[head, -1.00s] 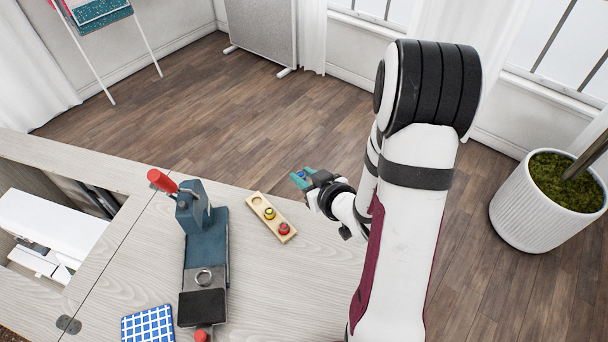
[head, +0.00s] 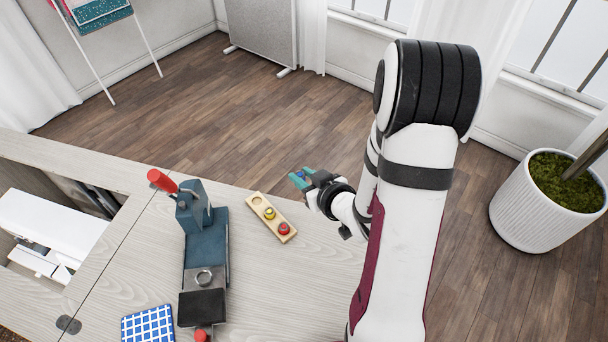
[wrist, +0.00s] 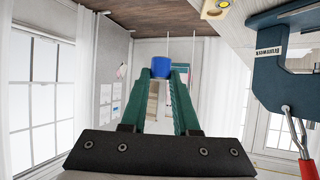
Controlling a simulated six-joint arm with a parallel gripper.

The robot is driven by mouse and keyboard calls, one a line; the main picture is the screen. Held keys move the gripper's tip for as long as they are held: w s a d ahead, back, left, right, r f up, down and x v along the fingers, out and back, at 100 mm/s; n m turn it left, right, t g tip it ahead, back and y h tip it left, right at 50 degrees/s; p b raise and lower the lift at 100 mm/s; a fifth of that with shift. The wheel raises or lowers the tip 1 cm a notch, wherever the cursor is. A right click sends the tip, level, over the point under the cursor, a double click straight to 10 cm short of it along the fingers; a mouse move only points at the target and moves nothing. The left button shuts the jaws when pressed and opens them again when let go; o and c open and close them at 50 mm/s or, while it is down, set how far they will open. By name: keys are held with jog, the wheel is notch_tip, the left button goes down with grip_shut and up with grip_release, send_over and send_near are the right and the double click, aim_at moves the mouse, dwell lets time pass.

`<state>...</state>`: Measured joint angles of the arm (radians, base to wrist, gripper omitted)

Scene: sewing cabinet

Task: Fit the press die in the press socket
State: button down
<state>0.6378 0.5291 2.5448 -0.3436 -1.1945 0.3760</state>
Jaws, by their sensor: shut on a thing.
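My gripper (head: 301,178) has teal fingers and is held up at the right of the wooden block, by the table's edge. In the wrist view my gripper (wrist: 161,82) is shut on a blue cylindrical die (wrist: 161,67) at its fingertips. The dark blue press (head: 206,235) stands on the table to the left, with a red lever handle (head: 161,181). A round metal ring (head: 204,276), seemingly the press socket, sits on its base, clear of my gripper. The press also shows at the right in the wrist view (wrist: 268,78).
A wooden block (head: 262,206) holds a yellow-topped die (head: 269,213) and a red-topped die (head: 284,229); its far hole looks empty. A blue checked cloth (head: 148,325) lies left of the press base.

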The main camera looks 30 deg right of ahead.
jog(key=w+a+n+y, duration=0.2)
jog(key=a+n+y, duration=0.15)
jog(key=a, duration=0.25)
jog(key=n+g+y, duration=0.9)
jog(key=n+g, duration=0.4)
jog(key=n, duration=0.2)
send_over(210, 274)
jog(key=d, duration=0.2)
jog(key=f, duration=0.3)
jog(key=shift+s+a+f+h, duration=0.1)
jog(key=shift+s+a+h, duration=0.15)
jog(key=shift+s, duration=0.1)
jog(key=shift+w+a+m+t, duration=0.2)
jog(key=shift+a+m+t, duration=0.1)
jog(key=shift+a, duration=0.35)
jog(key=shift+w+a, duration=0.1)
jog(key=shift+a, duration=0.05)
jog(key=shift+f, duration=2.15)
jog(key=shift+f, duration=0.6)
